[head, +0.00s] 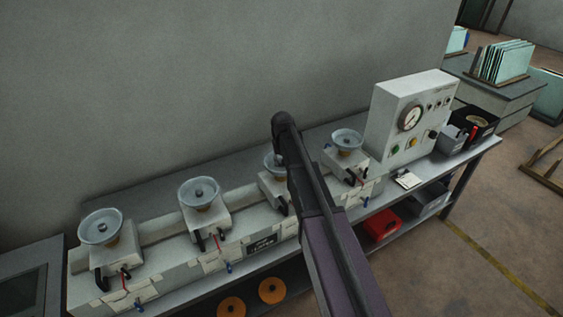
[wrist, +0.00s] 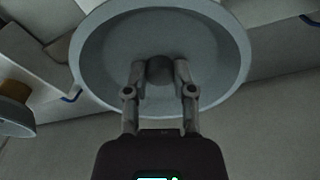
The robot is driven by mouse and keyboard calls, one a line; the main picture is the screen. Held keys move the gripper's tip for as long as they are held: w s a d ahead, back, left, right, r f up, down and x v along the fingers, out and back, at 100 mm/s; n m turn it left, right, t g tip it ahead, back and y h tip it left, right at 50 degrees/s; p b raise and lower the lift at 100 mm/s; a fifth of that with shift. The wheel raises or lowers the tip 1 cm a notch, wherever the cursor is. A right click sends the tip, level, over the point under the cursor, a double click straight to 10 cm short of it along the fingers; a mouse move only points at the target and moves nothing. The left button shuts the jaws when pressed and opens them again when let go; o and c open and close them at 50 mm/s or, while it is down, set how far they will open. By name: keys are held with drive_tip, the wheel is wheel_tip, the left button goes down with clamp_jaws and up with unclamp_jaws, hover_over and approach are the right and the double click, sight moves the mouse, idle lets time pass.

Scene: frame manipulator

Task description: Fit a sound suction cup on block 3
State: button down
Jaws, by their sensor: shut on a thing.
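In the wrist view my gripper (wrist: 160,72) is shut on the dark round knob at the centre of a wide grey suction cup (wrist: 105,60). I cannot tell from the wrist view whether the cup is seated on a block or lifted off. Block numbers are not readable.
A white gauge box (head: 410,118) stands at the bench's right, beside dark bins (head: 470,128). A small white card (head: 408,179) lies before it. Red (head: 382,224) and grey bins and orange discs (head: 271,290) are on the lower shelf. Another cup (wrist: 15,112) is near the gripper's left.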

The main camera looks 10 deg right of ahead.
sight(282, 168)
drive_tip(key=shift+f, duration=0.15)
drive_tip(key=c, duration=0.7)
unclamp_jaws()
drive_tip(key=shift+s+r+p, duration=0.25)
drive_tip(key=shift+r+p, duration=1.55)
drive_tip(key=shift+r, duration=0.05)
drive_tip(key=shift+s+r+p, duration=0.2)
drive_tip(key=shift+r+p, duration=1.65)
drive_tip(key=shift+s+r+p, duration=0.25)
drive_tip(key=shift+r+p, duration=1.55)
drive_tip(key=shift+r, duration=0.05)
drive_tip(key=shift+g, duration=0.7)
drive_tip(key=s+f+b, duration=0.7)
drive_tip(key=s, duration=0.2)
drive_tip(key=s+f+b, duration=0.8)
drive_tip(key=s, duration=0.1)
drive_tip(key=s+f+b, duration=0.7)
drive_tip(key=s, duration=0.2)
drive_tip(key=shift+s+d+f, duration=0.15)
drive_tip(key=shift+s+f, duration=0.05)
drive_tip(key=shift+s, duration=0.05)
